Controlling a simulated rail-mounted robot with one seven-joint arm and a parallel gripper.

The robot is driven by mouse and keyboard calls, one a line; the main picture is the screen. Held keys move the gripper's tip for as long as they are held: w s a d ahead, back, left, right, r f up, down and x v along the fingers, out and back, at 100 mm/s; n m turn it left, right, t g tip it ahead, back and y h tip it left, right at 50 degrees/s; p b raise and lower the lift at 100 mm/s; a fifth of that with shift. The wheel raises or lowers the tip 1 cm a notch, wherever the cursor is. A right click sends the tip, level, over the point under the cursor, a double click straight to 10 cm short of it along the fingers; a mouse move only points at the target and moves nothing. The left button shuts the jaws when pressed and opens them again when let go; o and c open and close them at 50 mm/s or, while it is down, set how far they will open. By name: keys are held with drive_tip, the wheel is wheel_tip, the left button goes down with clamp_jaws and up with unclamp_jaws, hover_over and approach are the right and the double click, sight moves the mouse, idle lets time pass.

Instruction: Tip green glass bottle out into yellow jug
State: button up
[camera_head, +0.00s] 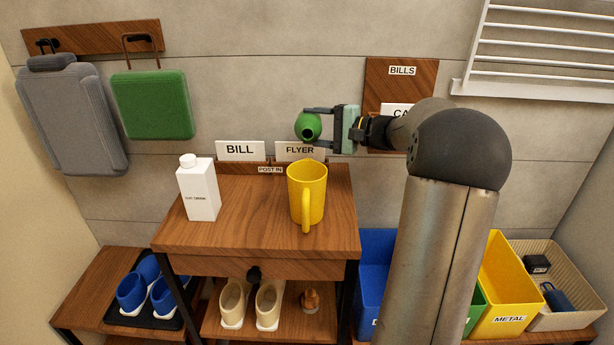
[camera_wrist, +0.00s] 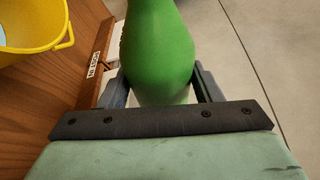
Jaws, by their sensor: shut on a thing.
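The green glass bottle (camera_head: 308,126) is held in my gripper (camera_head: 320,127) above the back of the wooden cabinet. In the head view its round end faces the camera, so it looks strongly tilted or lying along the line of sight. The wrist view shows the green bottle (camera_wrist: 158,45) between the two fingers of my gripper (camera_wrist: 160,92). The yellow jug (camera_head: 307,193) stands upright on the cabinet top, below the bottle and apart from it. Its handle faces the camera. The jug's rim (camera_wrist: 38,45) shows at the upper left of the wrist view.
A white drink carton (camera_head: 198,188) stands left of the jug on the cabinet top (camera_head: 255,218). BILL (camera_head: 240,150) and FLYER (camera_head: 299,150) cards stand at the back edge. Shoes (camera_head: 268,303) sit on the shelf below. A yellow METAL bin (camera_head: 503,285) is at right.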

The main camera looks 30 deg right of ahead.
drive_tip(key=shift+s+a+f+n+b, duration=0.15)
drive_tip(key=shift+s+f+n+b, duration=0.3)
drive_tip(key=shift+b, duration=1.4)
drive_tip(key=shift+w+r+t+b, duration=0.1)
drive_tip(key=shift+w+t+b, duration=0.1)
drive_tip(key=shift+t+b, duration=0.1)
drive_tip(key=shift+r+n+y+b, duration=0.3)
drive_tip(key=shift+r+n+b, duration=0.4)
drive_tip(key=shift+b, duration=0.65)
drive_tip(key=shift+s+a+f+n+t+b, duration=0.15)
drive_tip(key=shift+n+t+b, duration=0.5)
drive_tip(key=shift+b, duration=1.6)
drive_tip(key=shift+s+r+n+y+b, duration=0.2)
drive_tip(key=shift+r+n+y+b, duration=0.3)
drive_tip(key=shift+n+b, duration=0.75)
